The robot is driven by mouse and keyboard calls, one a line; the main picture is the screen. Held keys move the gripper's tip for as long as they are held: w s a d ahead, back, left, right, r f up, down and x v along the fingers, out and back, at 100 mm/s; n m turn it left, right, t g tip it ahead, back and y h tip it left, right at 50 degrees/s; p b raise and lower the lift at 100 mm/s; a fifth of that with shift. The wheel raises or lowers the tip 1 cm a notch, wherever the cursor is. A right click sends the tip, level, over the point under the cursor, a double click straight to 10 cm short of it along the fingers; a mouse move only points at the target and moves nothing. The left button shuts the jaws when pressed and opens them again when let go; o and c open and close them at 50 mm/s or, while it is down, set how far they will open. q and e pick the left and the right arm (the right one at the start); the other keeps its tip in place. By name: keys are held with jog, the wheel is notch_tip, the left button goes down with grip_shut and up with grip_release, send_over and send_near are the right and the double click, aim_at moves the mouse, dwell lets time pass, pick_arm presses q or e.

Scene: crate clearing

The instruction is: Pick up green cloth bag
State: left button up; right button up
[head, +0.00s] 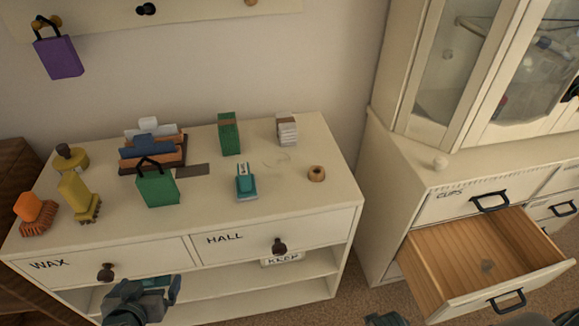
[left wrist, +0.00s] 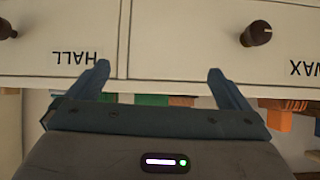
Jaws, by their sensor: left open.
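The green cloth bag (head: 158,190) stands upright on the white sideboard top, near its front edge, with its black handle loop up. My left gripper (head: 158,290) is open and empty in front of the sideboard, below and in front of the bag. Its two spread fingers (left wrist: 160,85) show in the left wrist view before the WAX and HALL drawer fronts. Dark parts at the head view's bottom edge may be my right arm; its jaws do not show clearly.
Beside the bag on the sideboard (head: 330,205) are a yellow brush (head: 78,195), an orange brush (head: 36,212), a letter rack (head: 150,150), a green box (head: 229,133) and a teal stamp (head: 246,182). A purple bag (head: 58,57) hangs above. An open drawer (head: 430,280) juts out at right.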

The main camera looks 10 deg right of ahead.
pick_arm(q)
jog(key=w+d+r+t, duration=0.2)
jog(key=w+r+t, duration=0.2)
jog(key=w+r, duration=0.25)
jog(key=n+t, duration=0.1)
jog(key=t, duration=0.2)
send_near(152, 182)
jog(key=shift+w+d+p, duration=0.15)
jog(key=shift+w+p, duration=0.3)
jog(key=shift+w, duration=2.5)
jog(key=shift+w+d+p, duration=0.2)
jog(key=shift+w+p, duration=0.25)
jog(key=shift+w, duration=2.5)
pick_arm(e)
jog(key=s+f, duration=0.4)
jog(key=f, duration=0.3)
jog(key=s+d+f, duration=0.1)
jog(key=s+f, duration=0.2)
jog(key=f, duration=0.4)
jog(key=s+f+g, duration=0.1)
jog(key=s+f, duration=0.3)
jog(key=f, duration=0.3)
jog(key=shift+s+d, duration=0.3)
jog(key=shift+d, duration=0.05)
pick_arm(q)
jog(key=shift+s, duration=0.1)
jog(key=shift+c, duration=0.4)
jog(key=c, duration=1)
